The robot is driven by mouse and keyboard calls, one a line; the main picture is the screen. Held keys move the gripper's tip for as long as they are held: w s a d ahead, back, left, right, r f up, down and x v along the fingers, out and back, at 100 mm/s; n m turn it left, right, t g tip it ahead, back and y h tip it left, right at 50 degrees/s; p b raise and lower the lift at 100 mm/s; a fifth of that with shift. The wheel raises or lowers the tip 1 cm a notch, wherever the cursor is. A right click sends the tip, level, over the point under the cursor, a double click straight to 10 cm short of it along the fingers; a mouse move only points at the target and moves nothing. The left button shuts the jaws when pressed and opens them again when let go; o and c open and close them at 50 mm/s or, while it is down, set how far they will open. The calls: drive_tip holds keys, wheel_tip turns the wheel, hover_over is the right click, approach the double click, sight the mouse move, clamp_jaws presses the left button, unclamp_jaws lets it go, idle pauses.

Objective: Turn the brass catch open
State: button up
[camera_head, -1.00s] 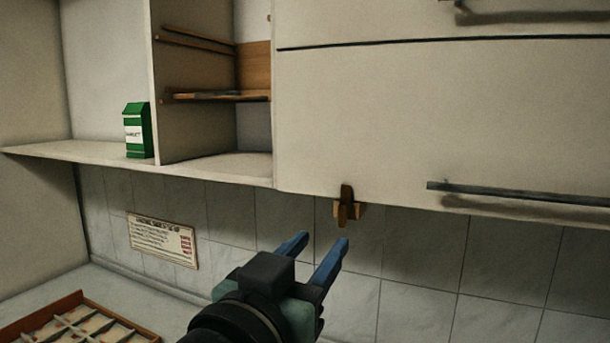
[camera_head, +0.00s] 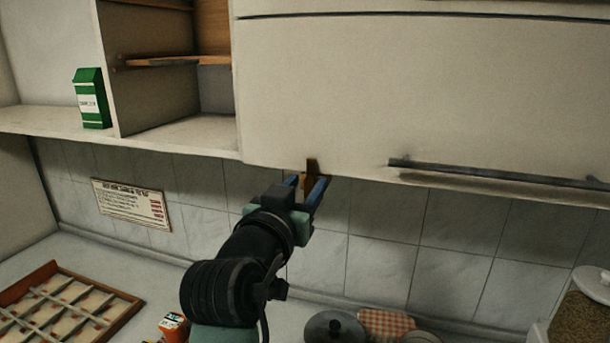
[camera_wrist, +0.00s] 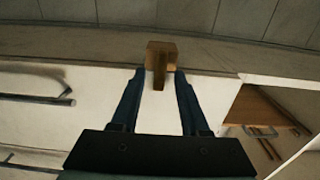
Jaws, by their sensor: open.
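The brass catch (camera_head: 312,166) sits at the bottom edge of the pale wall-cupboard door (camera_head: 330,90), near its left corner. It has a narrow upright bar over a wider block, and shows in the wrist view (camera_wrist: 159,56) at top centre. My gripper (camera_head: 308,181) is open, its blue fingers pointing up at the catch. In the wrist view the fingertips (camera_wrist: 159,73) lie either side of the narrow bar, with a small gap visible on each side. The head view hides part of the catch behind the fingers. The door looks shut.
A dark bar handle (camera_head: 480,174) runs along the door's lower edge to the right. An open shelf with a green carton (camera_head: 91,98) is at left. Below are a wooden tray (camera_head: 60,308), a dark pot lid (camera_head: 334,327) and a glass jar (camera_head: 585,315).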

drive_tip(key=shift+w+d+f, duration=0.1)
drive_tip(key=shift+w, duration=0.25)
clamp_jaws()
